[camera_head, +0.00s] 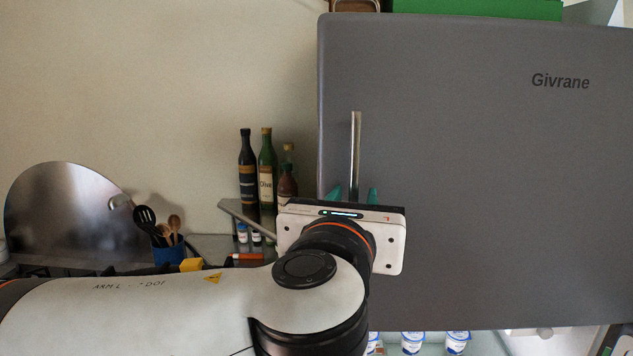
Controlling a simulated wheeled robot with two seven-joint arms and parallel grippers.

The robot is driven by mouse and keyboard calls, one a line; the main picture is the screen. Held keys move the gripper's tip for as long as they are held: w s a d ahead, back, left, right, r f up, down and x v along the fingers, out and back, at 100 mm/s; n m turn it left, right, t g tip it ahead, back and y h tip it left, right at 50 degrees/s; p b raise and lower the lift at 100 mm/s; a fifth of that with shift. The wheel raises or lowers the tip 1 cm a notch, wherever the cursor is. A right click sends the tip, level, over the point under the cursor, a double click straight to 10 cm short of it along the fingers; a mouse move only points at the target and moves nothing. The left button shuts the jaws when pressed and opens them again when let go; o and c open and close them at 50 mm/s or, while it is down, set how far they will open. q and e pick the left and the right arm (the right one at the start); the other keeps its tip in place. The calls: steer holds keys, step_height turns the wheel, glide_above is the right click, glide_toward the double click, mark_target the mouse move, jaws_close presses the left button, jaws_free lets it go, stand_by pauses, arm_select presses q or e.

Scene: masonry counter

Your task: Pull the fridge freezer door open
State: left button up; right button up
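The grey freezer door (480,180), marked "Givrane", fills the right half of the head view. Its slim vertical metal handle (355,150) is near the door's left edge. My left gripper (353,194) is in front of the door at the lower part of the handle. Its two teal fingertips are apart, one to each side of the handle in the picture, with a gap to it on both sides. The gripper body hides the handle's lower end, and I cannot tell how deep the fingers reach. My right gripper is not in view.
Below the door's lower edge, several white-and-blue cups (412,343) stand in a pale interior. To the left are bottles (266,170), a blue utensil holder (168,250) and a round metal sheet (65,220). A green object (475,9) lies on top of the fridge.

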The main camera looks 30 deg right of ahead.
arm_select(q)
steer(key=shift+w+d, duration=0.35)
steer(key=shift+w, duration=0.05)
jaws_close()
steer(key=shift+s+a+f, duration=0.1)
steer(key=shift+a, duration=0.05)
